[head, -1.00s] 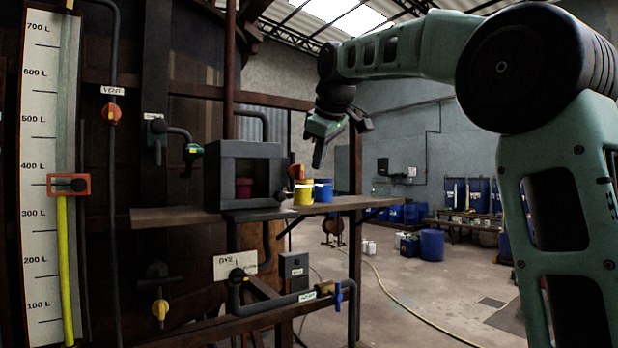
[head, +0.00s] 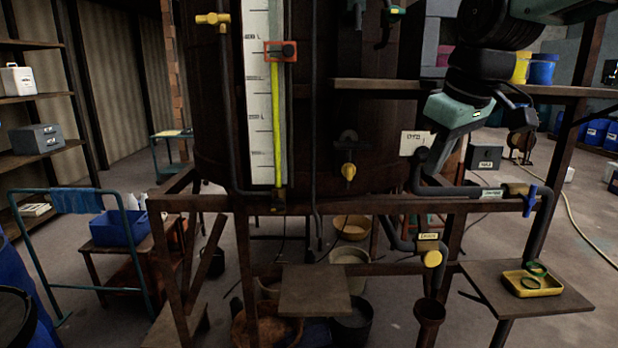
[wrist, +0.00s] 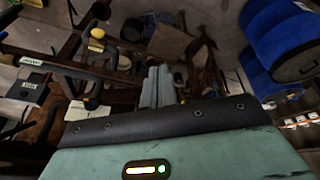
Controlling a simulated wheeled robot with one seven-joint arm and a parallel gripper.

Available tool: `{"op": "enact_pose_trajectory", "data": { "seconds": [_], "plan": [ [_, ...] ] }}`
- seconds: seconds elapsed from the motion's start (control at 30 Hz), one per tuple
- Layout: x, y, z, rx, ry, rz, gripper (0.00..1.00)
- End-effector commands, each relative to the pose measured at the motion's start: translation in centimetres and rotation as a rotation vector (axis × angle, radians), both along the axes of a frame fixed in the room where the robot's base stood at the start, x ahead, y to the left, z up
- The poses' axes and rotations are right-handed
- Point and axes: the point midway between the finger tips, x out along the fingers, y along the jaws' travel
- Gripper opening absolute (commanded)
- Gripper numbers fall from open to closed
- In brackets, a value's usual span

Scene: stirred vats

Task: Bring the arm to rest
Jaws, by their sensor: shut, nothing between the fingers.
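My gripper (wrist: 158,76) shows in the wrist view with its two grey fingers together and nothing between them. In the head view my gripper (head: 438,145) hangs at the right of centre, tilted down to the left, with its pale green hand uppermost. It is in front of the vat's right side, near the white dye sign (head: 417,143) and the pipes. I cannot tell from the head view how far apart the gripper and the sign are. The fingertips are dark and hard to make out there.
The brown vat (head: 220,110) stands ahead on a rusty frame (head: 340,203). A shelf (head: 560,91) carries yellow and blue tubs behind my arm. A small table (head: 555,300) with a yellow tray (head: 532,283) stands at lower right. A blue-framed trolley (head: 75,200) is at left.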

Motion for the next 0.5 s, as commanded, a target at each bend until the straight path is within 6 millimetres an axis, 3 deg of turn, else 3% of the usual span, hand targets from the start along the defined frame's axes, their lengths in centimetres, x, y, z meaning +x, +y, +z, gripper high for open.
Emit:
{"op": "enact_pose_trajectory", "data": {
  "seconds": [0.03, 0.2, 0.4, 0.5],
  "plan": [
    [-2.3, 1.9, -3.4, 0.005, 0.040, 0.019, 0.00],
    [-10.1, 6.2, -12.0, 0.009, 0.155, 0.049, 0.00],
    [-19.7, 7.3, -20.4, -0.029, 0.268, 0.061, 0.00],
    [-23.1, 6.7, -23.1, -0.052, 0.302, 0.059, 0.00]
  ]
}}
